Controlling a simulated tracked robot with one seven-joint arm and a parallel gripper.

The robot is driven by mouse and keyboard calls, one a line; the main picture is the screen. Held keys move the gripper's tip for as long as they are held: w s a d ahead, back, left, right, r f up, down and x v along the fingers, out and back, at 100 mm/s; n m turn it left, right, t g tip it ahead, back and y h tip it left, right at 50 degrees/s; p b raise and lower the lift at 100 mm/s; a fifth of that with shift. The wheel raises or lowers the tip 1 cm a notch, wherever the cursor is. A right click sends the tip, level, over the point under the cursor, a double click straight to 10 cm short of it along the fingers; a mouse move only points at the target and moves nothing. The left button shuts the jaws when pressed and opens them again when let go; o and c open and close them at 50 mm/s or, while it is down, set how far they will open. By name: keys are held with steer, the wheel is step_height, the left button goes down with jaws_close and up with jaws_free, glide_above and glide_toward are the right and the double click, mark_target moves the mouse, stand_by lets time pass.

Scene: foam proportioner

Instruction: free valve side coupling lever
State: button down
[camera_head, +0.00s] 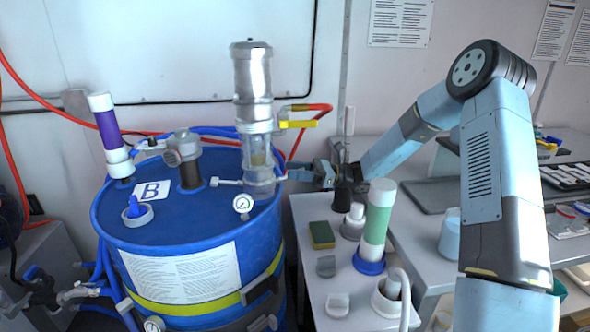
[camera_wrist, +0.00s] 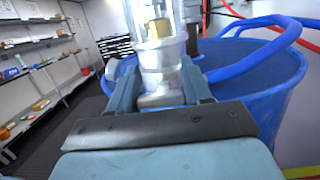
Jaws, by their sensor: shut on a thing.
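The clear and metal pump cylinder (camera_head: 254,105) stands upright on top of the blue drum (camera_head: 215,235). My gripper (camera_head: 292,175) reaches in from the right to the cylinder's lower right side, just above the drum lid. In the wrist view, my gripper (camera_wrist: 160,88) has its two fingers on either side of a silver metal coupling part (camera_wrist: 160,72), with a brass fitting (camera_wrist: 158,30) above it. It is shut on this part. The lever itself is not clearly distinguishable, as the fingers and gripper body hide much of the coupling.
A yellow-handled valve (camera_head: 298,124) with a red hose sits just above my gripper. A pressure gauge (camera_head: 243,203) is on the cylinder's near side. Blue hoses (camera_wrist: 255,50) run close on the right in the wrist view. A green and white bottle (camera_head: 377,222) stands on the side table.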

steer(key=shift+d+f+y, duration=0.15)
steer(key=shift+y, duration=0.35)
steer(key=c, duration=0.6)
jaws_free()
steer(key=shift+o, duration=0.2)
steer(key=v, duration=0.7)
steer(key=shift+d, duration=0.3)
steer(key=shift+w+f, duration=0.1)
steer(key=shift+c, duration=0.5)
